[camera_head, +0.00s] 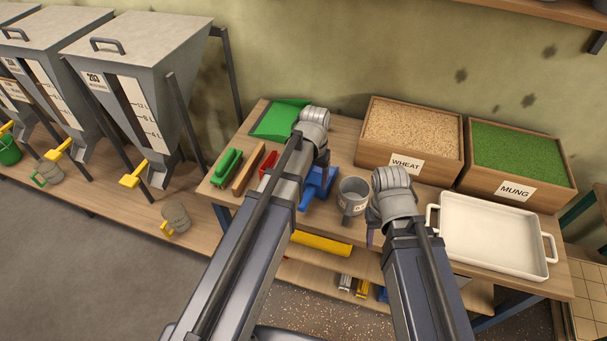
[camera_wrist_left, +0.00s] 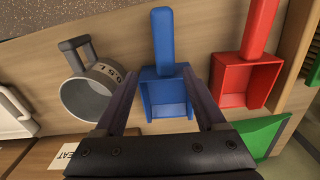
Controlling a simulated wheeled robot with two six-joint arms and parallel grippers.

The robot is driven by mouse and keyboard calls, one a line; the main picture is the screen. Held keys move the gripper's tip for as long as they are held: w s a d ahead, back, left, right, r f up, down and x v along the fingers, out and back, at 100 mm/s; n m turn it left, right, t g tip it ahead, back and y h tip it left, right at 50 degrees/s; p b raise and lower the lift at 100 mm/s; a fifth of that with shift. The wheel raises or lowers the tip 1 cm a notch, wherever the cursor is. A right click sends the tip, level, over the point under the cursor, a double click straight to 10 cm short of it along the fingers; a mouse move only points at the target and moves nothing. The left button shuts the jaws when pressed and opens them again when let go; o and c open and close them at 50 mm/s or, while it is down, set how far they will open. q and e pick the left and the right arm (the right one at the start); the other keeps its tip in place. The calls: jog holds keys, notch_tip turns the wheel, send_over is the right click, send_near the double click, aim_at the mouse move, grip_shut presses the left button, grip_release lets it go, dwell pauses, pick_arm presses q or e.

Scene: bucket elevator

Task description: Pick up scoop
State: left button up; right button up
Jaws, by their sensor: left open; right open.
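A blue scoop (camera_head: 321,183) lies on the table, partly hidden by my left arm. In the left wrist view the blue scoop (camera_wrist_left: 166,98) has its square pan between the two fingers of my open left gripper (camera_wrist_left: 159,73), with its handle pointing up the picture. I cannot tell whether the fingers touch it. A red scoop (camera_wrist_left: 245,82) lies beside it; in the head view the red scoop (camera_head: 268,163) is partly covered by my arm. My right gripper (camera_head: 371,237) is open, mostly hidden, near the table's front edge.
A grey measuring cup (camera_head: 353,194) stands right of the blue scoop. Boxes of wheat (camera_head: 405,170) and mung (camera_head: 511,191) stand at the back right. A white tray (camera_head: 493,238) lies in front of them. A green brush (camera_head: 227,167) lies at the left.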

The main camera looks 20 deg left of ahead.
aim_at(310, 189)
pick_arm(q)
jog(key=shift+w+a, duration=0.15)
jog(key=shift+a, duration=0.05)
jog(key=shift+d, duration=0.1)
jog(key=shift+f+b, duration=0.2)
jog(key=shift+b, duration=0.15)
jog(key=shift+f+b, duration=0.75)
jog(key=shift+f, duration=0.1)
jog(key=f+b, duration=0.3)
jog(key=b, duration=0.1)
jog(key=f+b, duration=0.1)
jog(key=f, duration=0.1)
jog(key=shift+w+a+f+b, duration=0.1)
jog(key=shift+a+f+b, duration=0.2)
jog(key=shift+f+b, duration=0.1)
jog(key=shift+r, duration=0.15)
grip_shut()
